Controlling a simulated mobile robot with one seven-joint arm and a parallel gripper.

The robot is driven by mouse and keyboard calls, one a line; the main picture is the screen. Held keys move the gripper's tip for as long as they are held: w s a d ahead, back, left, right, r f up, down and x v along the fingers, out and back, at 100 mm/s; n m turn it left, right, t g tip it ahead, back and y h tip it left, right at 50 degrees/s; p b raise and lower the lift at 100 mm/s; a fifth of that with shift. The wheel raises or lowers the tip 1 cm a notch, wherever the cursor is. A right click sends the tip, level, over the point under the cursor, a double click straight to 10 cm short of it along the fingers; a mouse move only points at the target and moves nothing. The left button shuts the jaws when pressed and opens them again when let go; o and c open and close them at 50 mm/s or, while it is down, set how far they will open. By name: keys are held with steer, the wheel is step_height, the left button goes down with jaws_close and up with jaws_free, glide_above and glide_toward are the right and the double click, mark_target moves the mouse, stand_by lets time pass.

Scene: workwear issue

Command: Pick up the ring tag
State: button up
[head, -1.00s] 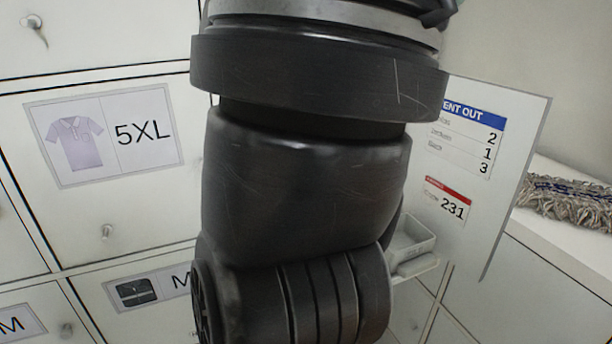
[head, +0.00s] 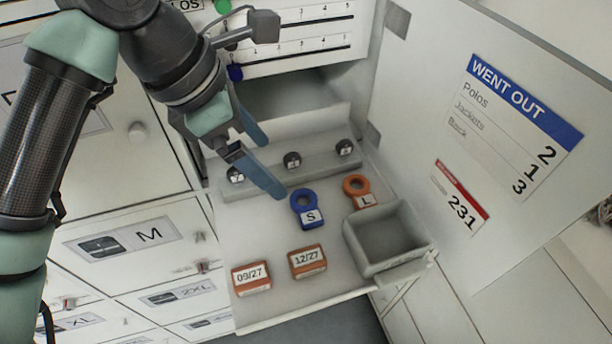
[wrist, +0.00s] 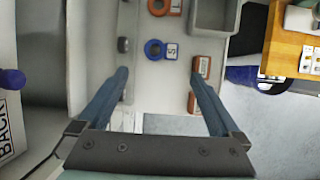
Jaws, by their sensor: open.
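Two ring tags lie flat on a pale shelf (head: 265,215). The blue ring tag (head: 310,217), marked S, is near the shelf's middle; the orange ring tag (head: 366,201), marked L, lies to its right. My gripper (head: 268,165) is open and empty above the shelf, left of the blue tag. In the wrist view my gripper (wrist: 160,75) has its fingers spread, with the blue ring tag (wrist: 171,50) beyond the fingertips and roughly between them. The orange ring tag (wrist: 174,8) is cut by the top edge there.
Two orange date blocks, 09/27 (head: 251,277) and 12/27 (head: 308,261), lie at the shelf's front. A grey open bin (head: 395,265) stands at the right front. Three black pegs sit on a raised ledge (head: 318,172) behind the tags. An open door panel (head: 420,110) rises on the right.

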steer(key=p, duration=0.2)
glide_toward(307, 205)
steer(key=x, duration=0.2)
steer(key=shift+f, duration=0.35)
steer(key=p+x, duration=0.2)
steer(key=x, duration=0.2)
steer(key=shift+d+p, duration=0.25)
steer(key=shift+p, duration=0.1)
steer(key=shift+w+d+f, duration=0.1)
steer(key=shift+f, duration=0.5)
steer(key=c, duration=1)
